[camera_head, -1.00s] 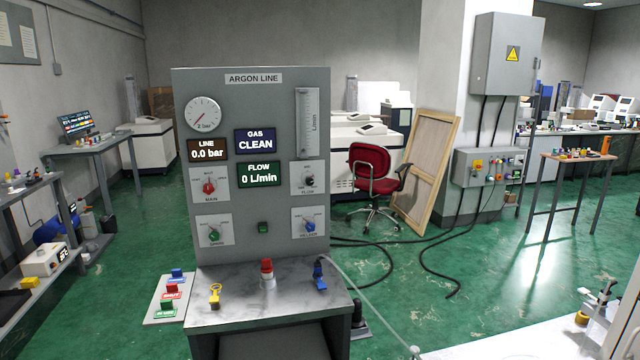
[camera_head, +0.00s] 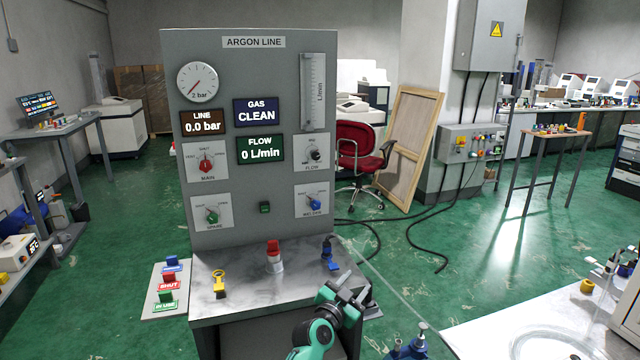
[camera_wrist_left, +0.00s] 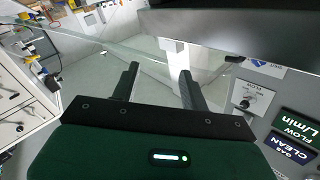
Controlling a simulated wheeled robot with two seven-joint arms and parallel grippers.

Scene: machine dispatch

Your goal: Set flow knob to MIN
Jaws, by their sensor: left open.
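The flow knob (camera_head: 315,155) is a small black knob on a white plate marked FLOW, at the right of the grey ARGON LINE panel (camera_head: 250,60). Its pointer is too small to read surely. It also shows in the left wrist view (camera_wrist_left: 245,103), right of the fingers. The flow display (camera_head: 261,149) reads 0 L/min. My left gripper (camera_head: 352,288) is open and empty, below and right of the knob, in front of the panel's shelf and apart from it. Its two black fingers show in the left wrist view (camera_wrist_left: 158,78). My right gripper is not in view.
Other knobs sit close by: red MAIN (camera_head: 206,164), green SPARE (camera_head: 212,216) and blue WELDER (camera_head: 314,204). The shelf (camera_head: 245,298) holds a yellow key-like piece (camera_head: 218,281), a red-capped piece (camera_head: 274,256) and a blue one (camera_head: 330,256). A white table (camera_head: 500,315) stands at lower right.

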